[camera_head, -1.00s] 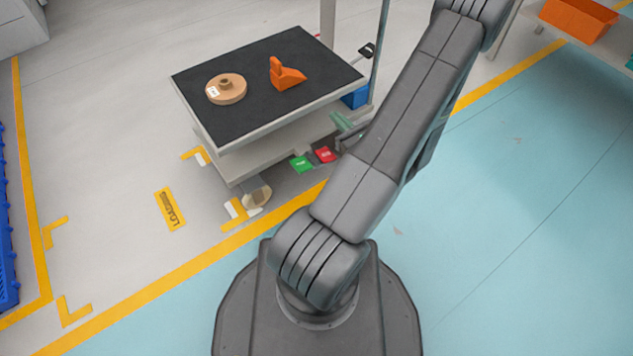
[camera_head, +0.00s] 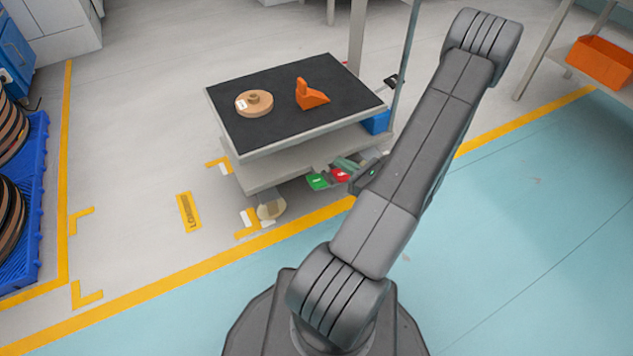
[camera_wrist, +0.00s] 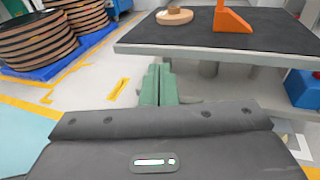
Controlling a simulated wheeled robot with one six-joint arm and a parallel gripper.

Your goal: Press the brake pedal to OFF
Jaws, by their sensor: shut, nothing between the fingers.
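A cart (camera_head: 300,143) with a black top stands ahead of me. Low at its near side are two pedals, a green one (camera_head: 317,181) and a red one (camera_head: 340,174); their lettering is too small to read. My gripper (camera_head: 345,163) shows greenish fingers just above and behind the red pedal in the head view, partly hidden by my arm. Whether they touch the pedal I cannot tell. In the wrist view my gripper (camera_wrist: 158,83) is shut and empty, fingers together below the cart top's edge. The pedals are not visible there.
On the cart top lie a tan spool (camera_head: 254,104) and an orange wedge-shaped piece (camera_head: 311,95). A blue box (camera_head: 376,122) sits at the cart's right. A blue pallet (camera_head: 36,190) with reels stands at left. The floor around the yellow line is clear.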

